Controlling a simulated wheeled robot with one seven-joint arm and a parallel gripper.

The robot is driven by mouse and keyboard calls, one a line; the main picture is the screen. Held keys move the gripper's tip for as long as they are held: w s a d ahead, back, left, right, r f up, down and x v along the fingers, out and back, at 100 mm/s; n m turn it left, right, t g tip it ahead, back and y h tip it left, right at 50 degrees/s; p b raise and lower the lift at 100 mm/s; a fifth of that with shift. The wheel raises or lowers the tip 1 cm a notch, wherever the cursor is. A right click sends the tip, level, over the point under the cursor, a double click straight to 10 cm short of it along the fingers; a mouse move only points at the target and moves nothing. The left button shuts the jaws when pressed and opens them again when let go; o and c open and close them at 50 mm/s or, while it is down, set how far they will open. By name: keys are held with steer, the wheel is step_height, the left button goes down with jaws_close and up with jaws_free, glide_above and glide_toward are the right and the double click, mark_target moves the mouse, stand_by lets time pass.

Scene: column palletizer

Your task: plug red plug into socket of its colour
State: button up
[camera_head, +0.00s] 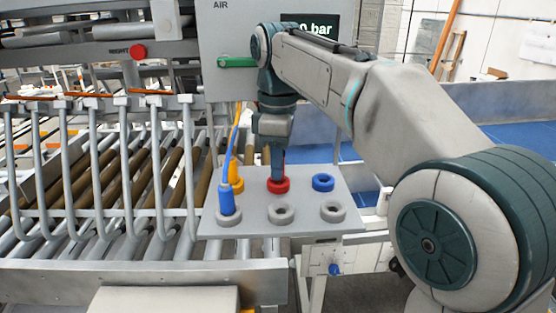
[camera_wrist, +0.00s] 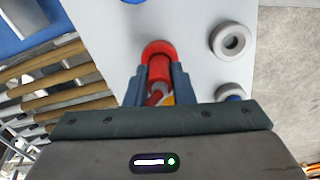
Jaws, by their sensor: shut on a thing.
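My gripper (camera_head: 277,168) points down over the red socket (camera_head: 278,185), a ring in the back row of the grey panel. In the wrist view my gripper (camera_wrist: 157,85) is shut on the red plug (camera_wrist: 158,70). The plug's far end meets the red socket (camera_wrist: 158,47) and lines up with it. I cannot tell how deep the plug sits. In the head view the fingers hide most of the plug.
The grey panel (camera_head: 255,226) also has a blue socket (camera_head: 323,182), a yellow socket (camera_head: 236,184) and grey sockets (camera_head: 281,213). A blue plug (camera_head: 227,202) stands in the left grey socket, a yellow plug (camera_head: 235,170) at the yellow one. Their cables rise beside my gripper.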

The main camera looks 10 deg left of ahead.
steer(key=o, duration=1)
